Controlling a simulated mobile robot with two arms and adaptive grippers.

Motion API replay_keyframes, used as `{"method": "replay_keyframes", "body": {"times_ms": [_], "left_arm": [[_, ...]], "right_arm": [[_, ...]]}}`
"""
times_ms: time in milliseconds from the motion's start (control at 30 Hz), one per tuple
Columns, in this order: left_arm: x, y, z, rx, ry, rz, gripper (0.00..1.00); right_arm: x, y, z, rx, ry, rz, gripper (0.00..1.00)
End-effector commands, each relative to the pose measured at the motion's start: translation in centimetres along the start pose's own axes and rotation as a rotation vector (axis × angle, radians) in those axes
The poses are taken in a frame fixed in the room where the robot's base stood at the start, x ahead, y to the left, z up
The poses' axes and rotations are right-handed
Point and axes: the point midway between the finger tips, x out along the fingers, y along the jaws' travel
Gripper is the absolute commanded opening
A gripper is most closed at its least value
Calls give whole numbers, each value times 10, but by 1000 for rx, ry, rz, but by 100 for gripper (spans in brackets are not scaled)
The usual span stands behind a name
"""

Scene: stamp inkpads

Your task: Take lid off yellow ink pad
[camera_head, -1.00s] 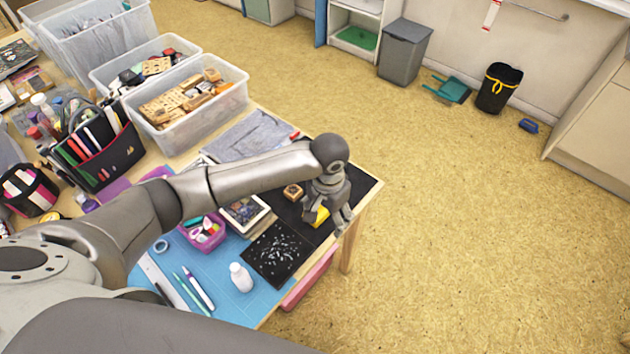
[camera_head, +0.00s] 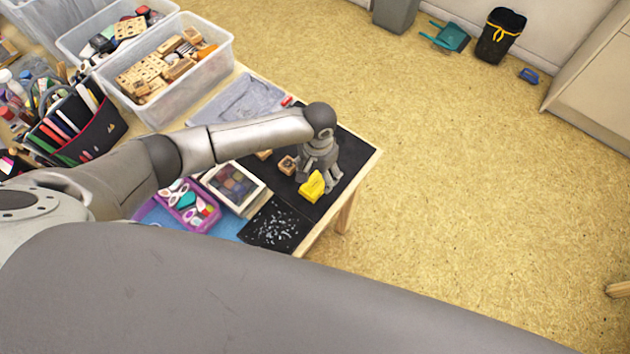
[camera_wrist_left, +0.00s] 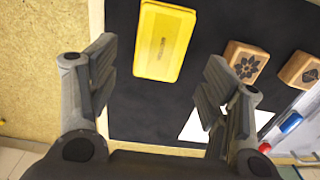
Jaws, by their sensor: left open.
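The yellow ink pad (camera_head: 312,187) lies on the black mat (camera_head: 347,146) near the table's right edge. In the left wrist view the yellow ink pad (camera_wrist_left: 163,42) shows as a flat yellow case with its lid on top, beyond the fingertips and between their lines. My left gripper (camera_head: 322,178) is just above the mat beside the pad in the head view. In the left wrist view my left gripper (camera_wrist_left: 160,75) has its fingers spread wide with nothing between them. My right gripper is not in view.
Two wooden stamps (camera_wrist_left: 245,62) and (camera_wrist_left: 300,70) sit right of the pad. A framed paint set (camera_head: 232,186), a purple tray (camera_head: 188,208) and a speckled black sheet (camera_head: 275,227) lie nearby. Clear bins (camera_head: 170,85) stand behind.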

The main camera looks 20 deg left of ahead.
Motion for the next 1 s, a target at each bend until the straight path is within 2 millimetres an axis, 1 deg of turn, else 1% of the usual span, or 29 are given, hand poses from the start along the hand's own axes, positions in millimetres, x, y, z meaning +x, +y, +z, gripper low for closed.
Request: {"method": "replay_keyframes", "body": {"times_ms": [33, 100, 167, 267, 533, 567, 833, 1000], "left_arm": [[5, 0, 0, -1, -3, 0, 71], [15, 0, 0, -1, -2, 1, 71], [22, 0, 0, -1, -2, 1, 71], [29, 0, 0, 0, -1, 0, 71], [32, 0, 0, 1, 0, 0, 71], [32, 0, 0, 1, 0, 0, 69], [31, 0, 0, 0, 0, 0, 34], [31, 0, 0, 0, 1, 0, 33]], "right_arm": [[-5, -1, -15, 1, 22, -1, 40], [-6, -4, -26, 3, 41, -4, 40], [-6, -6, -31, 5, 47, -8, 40], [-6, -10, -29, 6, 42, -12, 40], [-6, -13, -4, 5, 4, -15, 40], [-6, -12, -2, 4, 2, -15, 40], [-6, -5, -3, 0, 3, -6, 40], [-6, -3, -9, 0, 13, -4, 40]]}}
